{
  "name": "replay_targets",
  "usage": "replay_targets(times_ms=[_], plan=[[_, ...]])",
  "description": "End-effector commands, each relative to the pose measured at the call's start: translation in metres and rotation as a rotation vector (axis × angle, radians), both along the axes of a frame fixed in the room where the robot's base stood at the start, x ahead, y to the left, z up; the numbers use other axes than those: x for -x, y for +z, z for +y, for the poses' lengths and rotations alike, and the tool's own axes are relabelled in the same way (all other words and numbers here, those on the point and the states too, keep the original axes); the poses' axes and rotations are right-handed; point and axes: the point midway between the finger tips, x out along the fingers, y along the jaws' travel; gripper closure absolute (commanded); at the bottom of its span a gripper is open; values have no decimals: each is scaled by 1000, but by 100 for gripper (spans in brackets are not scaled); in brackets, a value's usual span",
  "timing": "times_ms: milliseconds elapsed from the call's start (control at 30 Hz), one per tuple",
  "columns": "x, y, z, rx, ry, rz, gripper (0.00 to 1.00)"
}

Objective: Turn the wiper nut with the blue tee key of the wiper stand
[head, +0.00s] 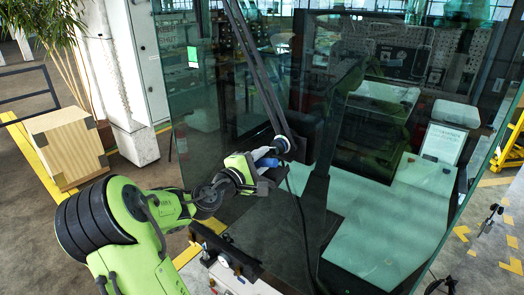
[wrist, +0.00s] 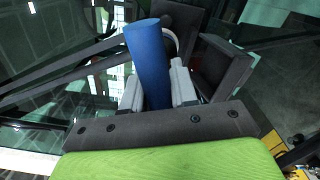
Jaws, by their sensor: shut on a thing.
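The blue tee key (wrist: 148,62) stands between my gripper's fingers (wrist: 158,90) in the wrist view, and the jaws are shut on its blue bar. In the head view my gripper (head: 264,163) is at the lower end of the wiper arm, in front of the cab glass. A bit of the blue key (head: 266,161) shows there beside a round fitting (head: 284,144) at the wiper arm's foot. The wiper nut itself is hidden, and I cannot tell whether the key is seated on it.
The long dark wiper arm (head: 258,72) runs up across the large glass pane (head: 225,85). A black cable (head: 302,225) hangs below the fitting. A wooden crate (head: 68,146) stands on the floor at the left. A dark block (wrist: 224,72) is close right of the fingers.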

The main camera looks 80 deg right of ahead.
Motion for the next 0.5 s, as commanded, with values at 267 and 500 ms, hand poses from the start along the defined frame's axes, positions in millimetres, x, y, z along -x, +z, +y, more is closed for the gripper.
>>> replay_targets(times_ms=[267, 500], plan=[[-2, 1, 2, -31, 1, 77, 100], [-9, 0, 18, -31, 2, 75, 100]])
